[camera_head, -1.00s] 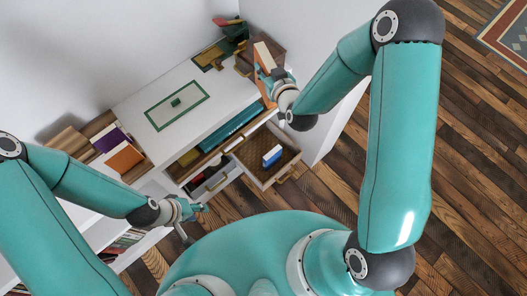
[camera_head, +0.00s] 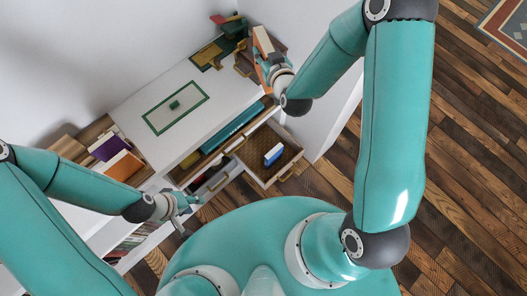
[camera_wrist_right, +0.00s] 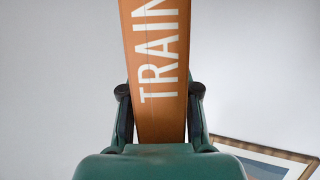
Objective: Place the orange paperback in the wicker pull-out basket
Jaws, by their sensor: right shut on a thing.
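The orange paperback (camera_head: 260,70) is held upright by my right gripper (camera_head: 268,70), above the far right end of the white cabinet top. In the right wrist view the orange spine (camera_wrist_right: 157,65), lettered "TRAIN", rises between the two fingers (camera_wrist_right: 160,115). The wicker pull-out basket (camera_head: 250,172) is pulled out of the cabinet front, below and in front of my right gripper. A blue-and-white book (camera_head: 273,154) lies in it. My left gripper (camera_head: 190,212) is empty, with its fingers apart, in front of the cabinet's left part.
Several books, one with an orange cover (camera_head: 121,166), sit at the cabinet's left end. A wooden box (camera_head: 245,57) and green items (camera_head: 232,28) stand at the back right. A green-bordered panel (camera_head: 176,107) lies on the top. Another drawer (camera_head: 213,183) is partly open beside the basket.

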